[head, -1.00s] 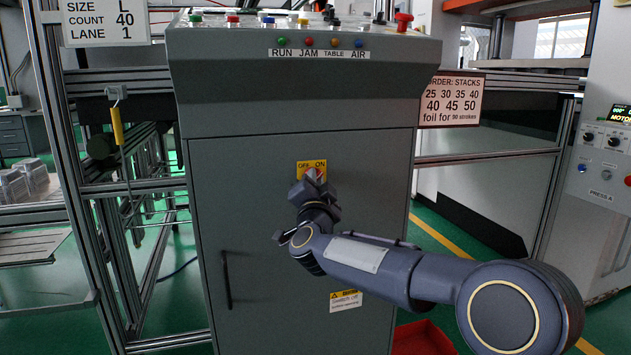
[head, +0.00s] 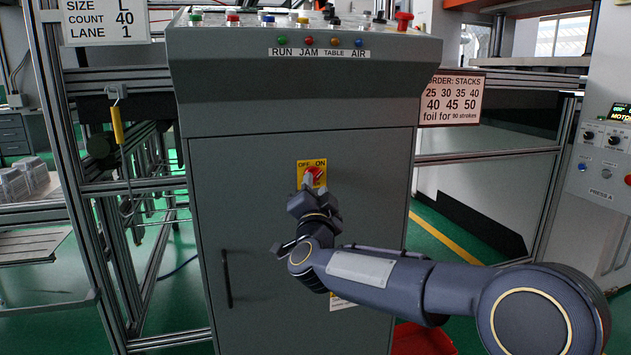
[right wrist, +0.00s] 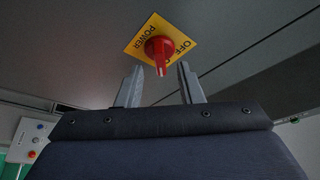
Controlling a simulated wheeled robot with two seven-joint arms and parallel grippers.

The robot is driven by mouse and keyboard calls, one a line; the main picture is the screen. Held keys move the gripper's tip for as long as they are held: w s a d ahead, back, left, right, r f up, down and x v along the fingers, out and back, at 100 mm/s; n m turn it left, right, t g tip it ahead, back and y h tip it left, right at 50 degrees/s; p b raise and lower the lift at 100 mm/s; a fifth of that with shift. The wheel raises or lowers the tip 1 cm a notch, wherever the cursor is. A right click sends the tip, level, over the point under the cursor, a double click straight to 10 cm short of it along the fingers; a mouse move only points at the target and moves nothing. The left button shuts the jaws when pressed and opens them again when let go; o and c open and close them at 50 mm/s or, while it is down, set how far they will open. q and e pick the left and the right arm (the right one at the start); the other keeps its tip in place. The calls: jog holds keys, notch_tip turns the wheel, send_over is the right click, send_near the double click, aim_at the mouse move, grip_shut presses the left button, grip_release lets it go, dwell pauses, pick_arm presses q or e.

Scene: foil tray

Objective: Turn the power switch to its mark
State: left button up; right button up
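The power switch is a red knob (head: 314,174) on a yellow plate (head: 312,164) marked OFF at left and ON at right, on the grey cabinet door. My right gripper (head: 309,184) is just in front of and below the knob, and its fingers hide part of the knob and plate. In the right wrist view, the fingers of my right gripper (right wrist: 158,84) are apart with nothing between them. The red knob (right wrist: 160,50) shows just beyond the fingertips, its bar pointing down in that picture. I cannot tell which mark the bar meets. My left gripper is not in view.
The cabinet (head: 300,75) has buttons and lamps on its sloping top. A dark door handle (head: 227,280) is at lower left. A red bin (head: 420,340) is on the floor at lower right. Metal frames stand on both sides.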

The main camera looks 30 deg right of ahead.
jog(key=shift+v, duration=2.15)
jog(key=shift+a, duration=0.1)
jog(key=s+a+f+n+g+y, duration=0.3)
jog(key=s+a+f+n+y, duration=0.65)
jog(key=s+y, duration=0.2)
jog(key=s+a+f+n+g+y, duration=0.1)
jog(key=s+a+f+n+g, duration=0.1)
jog(key=s+f+g, duration=0.5)
jog(key=s+a+f+n+g+y, duration=0.1)
jog(key=s+f+n+g+y, duration=0.15)
jog(key=s+f, duration=0.8)
notch_tip(320, 180, up, 35)
jog(key=s+p, duration=0.2)
jog(key=p, duration=3.1)
jog(key=shift+s+r+h+p, duration=0.2)
jog(key=shift+r+h+p, duration=0.1)
jog(key=shift+h, duration=0.1)
jog(key=shift+a+f, duration=0.1)
